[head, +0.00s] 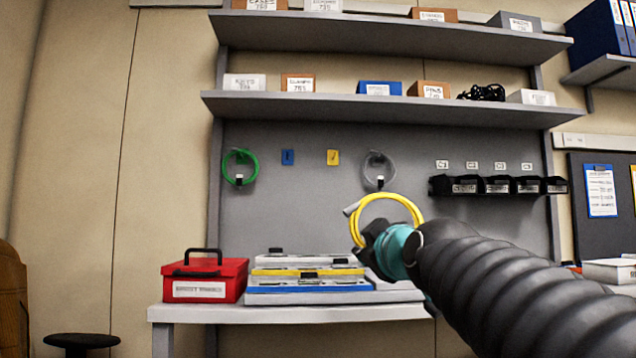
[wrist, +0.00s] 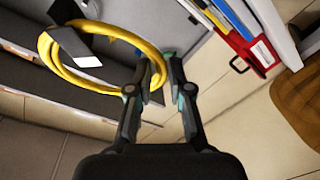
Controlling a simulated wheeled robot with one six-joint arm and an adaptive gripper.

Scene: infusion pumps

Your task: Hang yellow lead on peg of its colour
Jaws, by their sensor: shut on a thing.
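The yellow lead (head: 387,196) is a coiled loop with a grey-white plug end, held up in front of the back panel. My gripper (head: 370,248) is shut on the lower part of the coil; the arm partly hides the fingers in the head view. In the wrist view the coil (wrist: 70,50) lies to the left and passes between my fingertips (wrist: 160,65). A yellow label (head: 333,157) is on the panel, up and left of the held lead; no lead hangs there. Any peg at that label is too small to make out.
A green coil (head: 239,168) and a grey coil (head: 379,170) hang on the panel. A blue label (head: 288,157) has no coil. A red box (head: 204,280) and stacked cases (head: 310,272) stand on the bench (head: 290,313). Black bins (head: 497,186) are at right. A shelf (head: 390,108) overhangs the panel.

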